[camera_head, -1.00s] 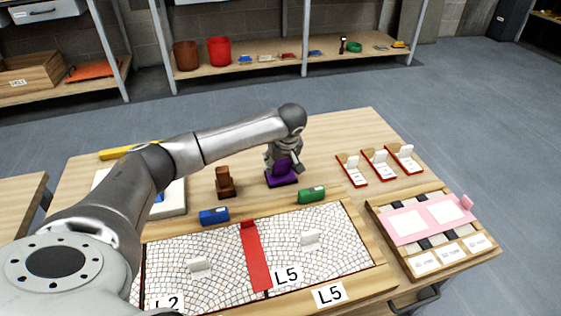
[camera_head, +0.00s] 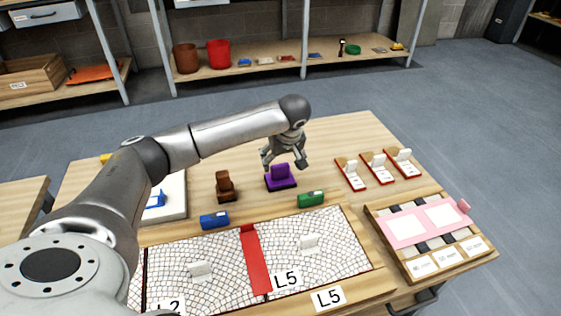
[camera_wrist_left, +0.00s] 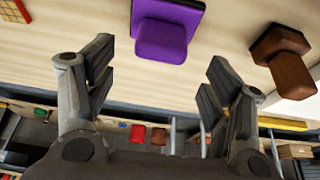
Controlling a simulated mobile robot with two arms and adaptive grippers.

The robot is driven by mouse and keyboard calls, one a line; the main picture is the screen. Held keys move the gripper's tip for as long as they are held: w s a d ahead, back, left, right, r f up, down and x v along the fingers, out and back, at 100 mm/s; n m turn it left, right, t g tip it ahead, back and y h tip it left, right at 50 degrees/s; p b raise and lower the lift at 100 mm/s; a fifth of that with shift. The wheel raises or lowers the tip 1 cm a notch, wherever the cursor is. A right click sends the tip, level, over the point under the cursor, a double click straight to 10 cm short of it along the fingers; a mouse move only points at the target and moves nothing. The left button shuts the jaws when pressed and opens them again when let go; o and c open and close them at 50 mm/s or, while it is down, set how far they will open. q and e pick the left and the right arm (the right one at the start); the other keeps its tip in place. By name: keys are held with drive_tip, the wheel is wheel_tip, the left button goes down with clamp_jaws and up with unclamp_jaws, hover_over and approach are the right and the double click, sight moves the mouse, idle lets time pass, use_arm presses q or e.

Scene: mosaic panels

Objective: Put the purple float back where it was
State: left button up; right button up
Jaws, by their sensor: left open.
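The purple float (camera_head: 280,178) stands upright on the table, its flat base down and its handle block on top. It also shows in the left wrist view (camera_wrist_left: 163,36), at the top between the fingers. My left gripper (camera_head: 285,162) is open and empty, just above and behind the float, apart from it. Its two spread fingers show in the left wrist view (camera_wrist_left: 155,85). A brown float (camera_head: 225,187) stands left of the purple one and also shows in the left wrist view (camera_wrist_left: 284,62). My right gripper is not in view.
A blue block (camera_head: 214,219) and a green block (camera_head: 311,199) sit by the mosaic panel's (camera_head: 330,255) back edge. Small red-edged trays (camera_head: 377,167) and a pink-topped board (camera_head: 428,225) lie to the right. Bare table lies behind the floats.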

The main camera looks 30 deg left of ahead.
use_arm(q)
drive_tip(key=p+v, duration=0.1)
drive_tip(key=v, duration=0.6)
drive_tip(key=shift+f, duration=0.1)
